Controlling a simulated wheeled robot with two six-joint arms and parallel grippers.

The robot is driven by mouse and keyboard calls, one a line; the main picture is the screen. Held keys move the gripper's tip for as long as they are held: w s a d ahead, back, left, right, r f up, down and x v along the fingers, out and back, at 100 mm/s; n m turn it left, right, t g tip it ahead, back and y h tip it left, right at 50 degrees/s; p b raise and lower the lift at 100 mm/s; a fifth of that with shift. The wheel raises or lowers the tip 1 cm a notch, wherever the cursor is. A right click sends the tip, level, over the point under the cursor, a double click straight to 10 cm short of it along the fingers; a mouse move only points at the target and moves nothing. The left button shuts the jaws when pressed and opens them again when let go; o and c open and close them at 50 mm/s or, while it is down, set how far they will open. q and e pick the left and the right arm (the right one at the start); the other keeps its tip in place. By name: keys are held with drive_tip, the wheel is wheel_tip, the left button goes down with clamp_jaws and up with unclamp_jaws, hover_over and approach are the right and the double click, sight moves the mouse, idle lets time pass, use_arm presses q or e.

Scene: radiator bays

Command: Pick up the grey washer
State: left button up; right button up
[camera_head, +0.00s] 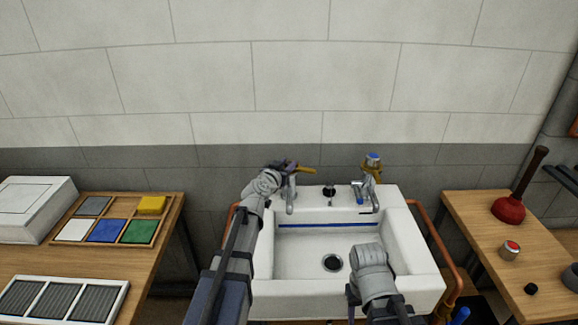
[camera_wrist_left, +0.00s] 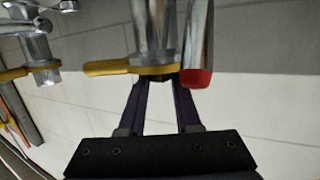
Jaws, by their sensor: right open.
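I cannot make out a grey washer in either view. My left gripper (camera_head: 283,167) is at the left tap (camera_head: 290,190) on the back of the white sink (camera_head: 400,240). In the left wrist view its two dark purple fingers (camera_wrist_left: 162,85) reach up to a chrome tap body (camera_wrist_left: 152,30) with a yellow lever (camera_wrist_left: 108,68). A red cap (camera_wrist_left: 197,79) is beside it. The tap hides the fingertips, so whether they hold anything is unclear. My right gripper (camera_head: 353,295) is low over the sink's front, mostly hidden by its own wrist.
The right tap (camera_head: 367,190) has a yellow lever and blue cap. Copper pipes (camera_head: 436,240) run beside the sink. The left bench holds a compartment tray (camera_head: 170,207) with coloured pieces. The right bench holds a plunger (camera_head: 510,208), a red-topped jar (camera_head: 509,250) and a small black piece (camera_head: 530,288).

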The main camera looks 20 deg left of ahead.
use_arm(q)
clamp_jaws()
drive_tip(key=shift+r, duration=0.1)
wheel_tip(320, 180, up, 10)
drive_tip(key=p, duration=1)
